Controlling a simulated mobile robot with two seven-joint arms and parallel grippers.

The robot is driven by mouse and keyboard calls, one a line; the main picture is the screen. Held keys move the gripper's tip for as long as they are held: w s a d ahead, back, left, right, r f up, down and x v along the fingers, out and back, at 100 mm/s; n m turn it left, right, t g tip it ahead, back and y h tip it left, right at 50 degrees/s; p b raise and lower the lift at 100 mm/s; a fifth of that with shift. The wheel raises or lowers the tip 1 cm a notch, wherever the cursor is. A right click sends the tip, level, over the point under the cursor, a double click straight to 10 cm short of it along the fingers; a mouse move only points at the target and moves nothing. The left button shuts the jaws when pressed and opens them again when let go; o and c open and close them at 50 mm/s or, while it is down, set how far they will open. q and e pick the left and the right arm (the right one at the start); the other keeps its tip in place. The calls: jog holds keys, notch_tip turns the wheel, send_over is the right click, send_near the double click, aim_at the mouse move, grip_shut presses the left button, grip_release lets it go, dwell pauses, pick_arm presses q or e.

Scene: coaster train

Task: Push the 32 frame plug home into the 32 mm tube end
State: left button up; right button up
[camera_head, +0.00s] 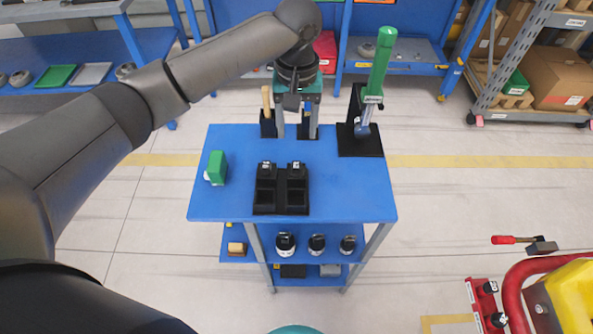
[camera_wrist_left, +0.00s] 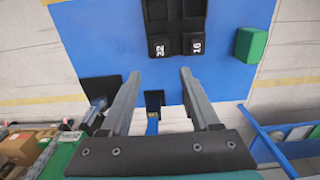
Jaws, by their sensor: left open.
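A black double tray (camera_head: 281,200) stands on the blue table, with two black labelled pieces in its far pockets, the left piece (camera_head: 265,169) and the right piece (camera_head: 297,169). In the left wrist view, the labelled pieces read like 22 or 32 (camera_wrist_left: 160,48) and 10 or 16 (camera_wrist_left: 196,46); I cannot tell surely which is the 32 frame plug. A green upright cylinder (camera_head: 379,62) with a white label stands over a black base (camera_head: 360,146); I cannot tell whether it is the tube. My left gripper (camera_head: 297,136) is open and empty, over the table's far edge. My right gripper is not in view.
A green block (camera_head: 217,167) lies on the table's left side. A wooden-handled tool (camera_head: 266,102) stands in a black holder at the far edge. Several black-and-white round parts sit on the lower shelf (camera_head: 237,233). The table's front right is clear.

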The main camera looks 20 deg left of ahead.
pick_arm(q)
send_over(296, 165)
jog(key=f, duration=0.5)
jog(key=shift+w+f+b, duration=0.15)
jog(key=shift+w+b, duration=0.2)
jog(key=shift+s+f+b, duration=0.15)
jog(key=shift+f+b, duration=0.1)
jog(key=shift+f, duration=1.1)
jog(key=shift+s+f+b, duration=0.1)
jog(key=shift+f+b, duration=0.15)
jog(key=shift+f, duration=1.05)
jog(key=shift+c, duration=0.2)
grip_shut()
